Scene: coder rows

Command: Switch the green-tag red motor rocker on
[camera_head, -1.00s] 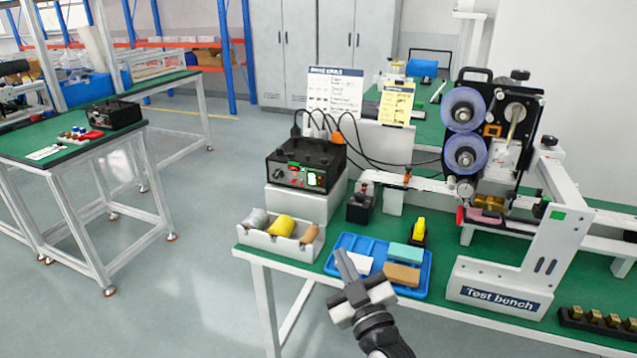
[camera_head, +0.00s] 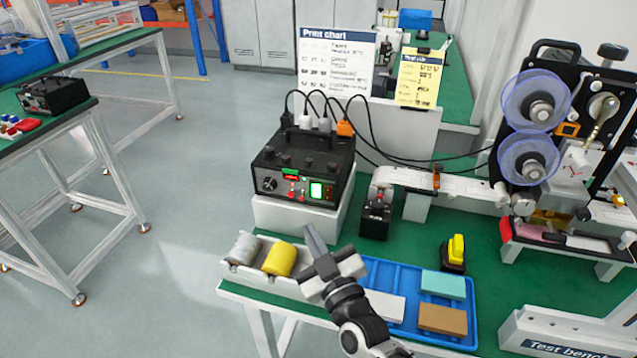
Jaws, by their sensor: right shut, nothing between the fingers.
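The black control box (camera_head: 303,160) stands on a white block (camera_head: 290,214) at the left of the green bench. The rocker's tilt is too small to tell. My right gripper (camera_head: 312,232) is shut and empty. Its fingertips point up toward the panel, below the box in the picture and apart from the rocker. My left gripper is not in view.
A white tray (camera_head: 236,270) with grey and yellow rolls lies in front of the box, partly behind my gripper. A blue tray (camera_head: 407,321) lies to its right. Cables run from the box top toward the printing machine (camera_head: 565,135). A small black unit (camera_head: 375,218) stands right of the box.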

